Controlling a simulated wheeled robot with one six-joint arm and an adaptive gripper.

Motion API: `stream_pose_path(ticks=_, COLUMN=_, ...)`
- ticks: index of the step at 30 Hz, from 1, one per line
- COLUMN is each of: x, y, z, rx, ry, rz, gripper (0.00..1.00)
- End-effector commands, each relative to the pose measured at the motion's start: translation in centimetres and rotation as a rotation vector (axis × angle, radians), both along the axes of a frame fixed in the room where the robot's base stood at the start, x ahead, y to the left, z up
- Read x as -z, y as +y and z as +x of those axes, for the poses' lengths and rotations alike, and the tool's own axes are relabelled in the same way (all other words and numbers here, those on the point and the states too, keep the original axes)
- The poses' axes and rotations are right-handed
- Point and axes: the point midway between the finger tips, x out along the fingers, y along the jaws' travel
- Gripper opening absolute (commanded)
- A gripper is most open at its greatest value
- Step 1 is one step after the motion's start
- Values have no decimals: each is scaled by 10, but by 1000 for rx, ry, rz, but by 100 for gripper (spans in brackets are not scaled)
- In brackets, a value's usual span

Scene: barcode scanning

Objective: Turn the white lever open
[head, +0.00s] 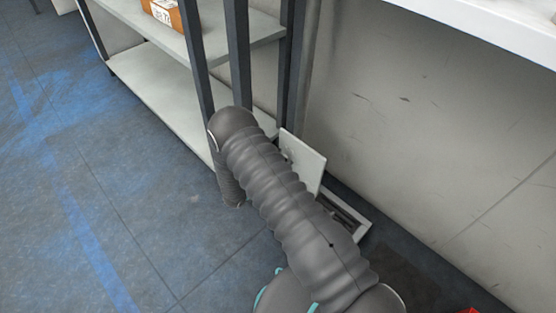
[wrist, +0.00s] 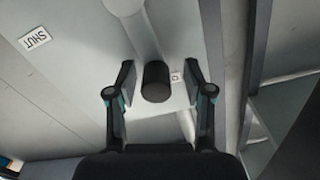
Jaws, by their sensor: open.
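In the wrist view, a pale lever-like bar (wrist: 147,38) comes down from the top and ends in a black cylindrical grip (wrist: 155,84). My gripper (wrist: 158,78) is open, with one finger on each side of the black grip. Gaps show between the grip and both fingers, and whether it lies fully between the fingertips in depth I cannot tell. A white label reading "SHUT" (wrist: 34,39) is on the pale surface at upper left. A small label (wrist: 176,77) shows beside the grip, partly hidden by the right finger. In the head view my arm hides the gripper and the lever.
In the head view, a raised white panel (head: 306,158) and a white-framed floor box (head: 359,227) stand beside my arm, near the wall. A grey shelf rack (head: 155,95) with an orange box (head: 163,12) is at upper left. The blue floor at left is clear.

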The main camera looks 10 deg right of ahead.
Motion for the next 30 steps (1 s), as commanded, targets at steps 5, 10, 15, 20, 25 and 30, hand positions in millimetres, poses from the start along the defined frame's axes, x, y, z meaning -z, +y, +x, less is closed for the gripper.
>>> stream_pose_path(ticks=5, x=0, y=8, z=-6, rx=-1, ry=1, rz=-1, gripper=52)
stream_pose_path(ticks=10, x=0, y=32, z=-23, rx=-6, ry=2, rz=-1, gripper=52)
stream_pose_path(ticks=15, x=-1, y=61, z=-45, rx=-9, ry=0, rz=-1, gripper=52)
stream_pose_path(ticks=20, x=-1, y=82, z=-61, rx=-9, ry=0, rz=-1, gripper=52)
stream_pose_path(ticks=25, x=-1, y=95, z=-72, rx=-7, ry=-1, rz=-1, gripper=52)
stream_pose_path(ticks=30, x=-1, y=99, z=-75, rx=-7, ry=-1, rz=-1, gripper=52)
